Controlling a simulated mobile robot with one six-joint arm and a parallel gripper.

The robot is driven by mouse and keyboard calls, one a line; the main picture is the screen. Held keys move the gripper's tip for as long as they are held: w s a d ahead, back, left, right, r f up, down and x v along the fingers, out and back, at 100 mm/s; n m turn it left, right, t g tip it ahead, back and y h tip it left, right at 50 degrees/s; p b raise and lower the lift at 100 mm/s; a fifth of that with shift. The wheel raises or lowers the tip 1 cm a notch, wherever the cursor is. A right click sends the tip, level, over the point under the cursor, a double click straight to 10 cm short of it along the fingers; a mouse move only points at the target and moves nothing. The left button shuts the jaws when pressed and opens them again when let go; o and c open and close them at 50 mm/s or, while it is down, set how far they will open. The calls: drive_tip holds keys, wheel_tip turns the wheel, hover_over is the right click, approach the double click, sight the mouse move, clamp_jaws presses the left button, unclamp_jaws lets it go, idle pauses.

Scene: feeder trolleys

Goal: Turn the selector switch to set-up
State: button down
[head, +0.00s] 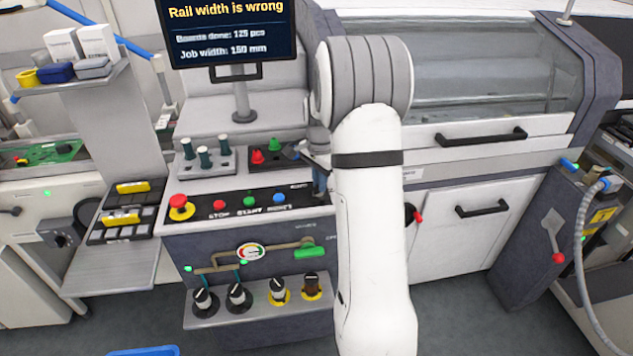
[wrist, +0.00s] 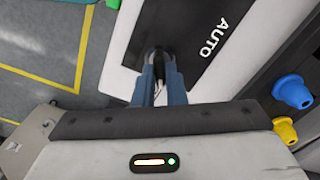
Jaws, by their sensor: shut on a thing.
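My gripper (wrist: 159,72) has blue fingers shut on the small black knob of the selector switch (wrist: 158,60) in the wrist view. The fingers cover most of the knob, so its pointing direction cannot be told. The word AUTO (wrist: 213,38) stands on the dark panel to the upper right of it. No set-up label is readable in the wrist view. In the head view my gripper (head: 320,182) is at the right end of the dark button panel (head: 240,205), where my arm hides the switch.
A red mushroom button (head: 179,201) and red, green and blue push buttons line the panel. A monitor (head: 225,30) above reads "Rail width is wrong". Blue and yellow knobs (wrist: 284,132) are at right in the wrist view.

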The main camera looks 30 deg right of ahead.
drive_tip(key=shift+w+a+r, duration=0.15)
drive_tip(key=shift+w, duration=0.1)
drive_tip(key=c, duration=1.5)
unclamp_jaws()
drive_tip(key=shift+a, duration=0.1)
drive_tip(key=shift+c, duration=0.2)
drive_tip(key=shift+o, duration=0.3)
drive_tip(key=shift+r+b, duration=0.35)
drive_tip(key=shift+r, duration=3.45)
drive_tip(key=shift+s, duration=0.1)
